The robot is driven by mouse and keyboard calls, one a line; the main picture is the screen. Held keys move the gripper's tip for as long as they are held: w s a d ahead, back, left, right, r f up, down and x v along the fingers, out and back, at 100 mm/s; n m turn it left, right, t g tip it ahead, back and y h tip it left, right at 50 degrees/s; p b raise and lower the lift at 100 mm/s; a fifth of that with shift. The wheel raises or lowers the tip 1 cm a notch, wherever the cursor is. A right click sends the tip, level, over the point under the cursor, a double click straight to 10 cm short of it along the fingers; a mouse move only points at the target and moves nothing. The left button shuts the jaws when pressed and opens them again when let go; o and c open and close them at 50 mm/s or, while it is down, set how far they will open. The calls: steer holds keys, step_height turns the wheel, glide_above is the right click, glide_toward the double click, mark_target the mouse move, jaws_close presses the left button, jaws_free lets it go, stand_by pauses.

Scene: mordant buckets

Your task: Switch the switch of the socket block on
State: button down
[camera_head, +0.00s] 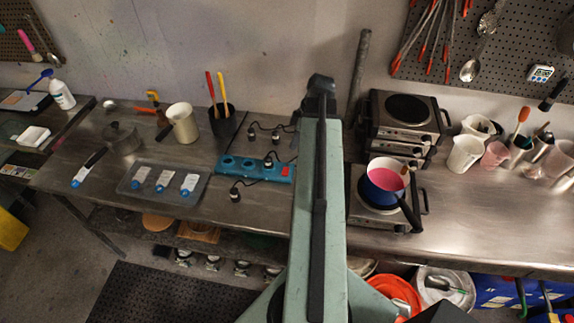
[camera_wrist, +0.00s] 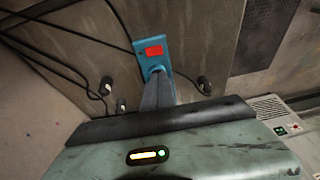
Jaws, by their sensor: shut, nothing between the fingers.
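The blue socket block (camera_head: 228,163) lies on the steel worktop left of my arm in the head view. Its red switch (camera_head: 285,171) is at the block's right end. In the wrist view the end of the socket block (camera_wrist: 141,46) shows with the red switch (camera_wrist: 154,51) facing up. My gripper (camera_wrist: 156,73) is shut and empty, its grey fingers pointing at the block just short of the switch in the picture. The fingers cover the rest of the block. I cannot tell whether they touch it, or which way the switch is tipped. The head view does not clearly show my fingertips.
Black plugs with cables (camera_head: 235,194) lie around the block; in the wrist view plugs (camera_wrist: 205,86) flank my fingers. A grey tray (camera_head: 128,187) with blue-capped items is to the left. A black pot with sticks (camera_head: 222,124) stands behind. Hotplates (camera_head: 377,135) stand right of my arm.

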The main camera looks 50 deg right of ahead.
mark_target(284, 174)
steer(key=b+x, duration=0.8)
steer(key=x, duration=0.1)
steer(key=s+b+x, duration=0.1)
steer(key=b+x, duration=0.3)
steer(key=b, duration=0.1)
steer(key=shift+w+d+f, duration=0.1)
steer(key=shift+f, duration=0.25)
steer(key=shift+f+b, duration=0.3)
steer(key=shift+a+f+b, duration=0.2)
steer(key=shift+f+b, duration=0.1)
steer(key=shift+b, duration=0.05)
steer(key=shift+s+r, duration=0.15)
steer(key=shift+s, duration=0.05)
steer(key=shift+w+d+r+p, duration=0.2)
steer(key=shift+w+d+p, duration=0.15)
steer(key=shift+w+d, duration=0.25)
steer(key=shift+s+d, duration=0.1)
steer(key=shift+s, duration=0.05)
